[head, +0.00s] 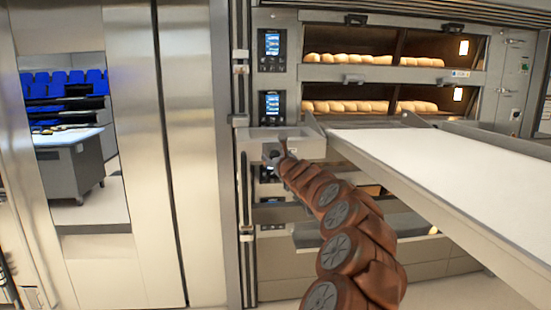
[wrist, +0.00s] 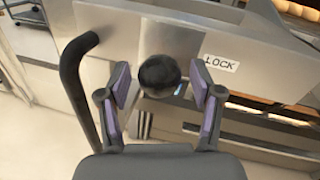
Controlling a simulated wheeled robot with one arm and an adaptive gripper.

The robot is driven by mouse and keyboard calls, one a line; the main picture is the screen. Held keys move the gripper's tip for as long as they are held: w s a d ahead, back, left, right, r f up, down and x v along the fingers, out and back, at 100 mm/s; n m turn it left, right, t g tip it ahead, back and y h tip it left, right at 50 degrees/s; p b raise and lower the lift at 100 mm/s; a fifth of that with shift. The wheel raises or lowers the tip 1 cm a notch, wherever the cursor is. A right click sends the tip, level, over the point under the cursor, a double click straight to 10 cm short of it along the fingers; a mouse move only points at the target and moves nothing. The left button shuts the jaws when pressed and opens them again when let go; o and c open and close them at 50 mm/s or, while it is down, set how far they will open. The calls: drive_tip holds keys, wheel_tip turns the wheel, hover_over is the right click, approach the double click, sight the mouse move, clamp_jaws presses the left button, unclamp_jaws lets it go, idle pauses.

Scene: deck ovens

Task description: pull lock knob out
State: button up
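The lock knob (wrist: 160,75) is a round black ball on a steel panel in the wrist view, beside a white label (wrist: 221,63) reading LOCK. My gripper (wrist: 162,84) is open, with one purple-padded finger on each side of the knob. Gaps show between the pads and the knob, and I cannot tell the depth between them. In the head view my gripper (head: 281,150) is at the steel panel left of the loader's white belt; the knob cannot be made out there.
A black curved handle (wrist: 78,85) stands just left of my gripper. The white loader belt (head: 450,160) extends on the right, in front of deck ovens holding loaves (head: 345,106). A steel door (head: 120,180) with a window is on the left.

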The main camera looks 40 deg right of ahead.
drive_tip(key=shift+r, duration=0.1)
drive_tip(key=shift+s+d+r, duration=0.1)
drive_tip(key=shift+r, duration=4.8)
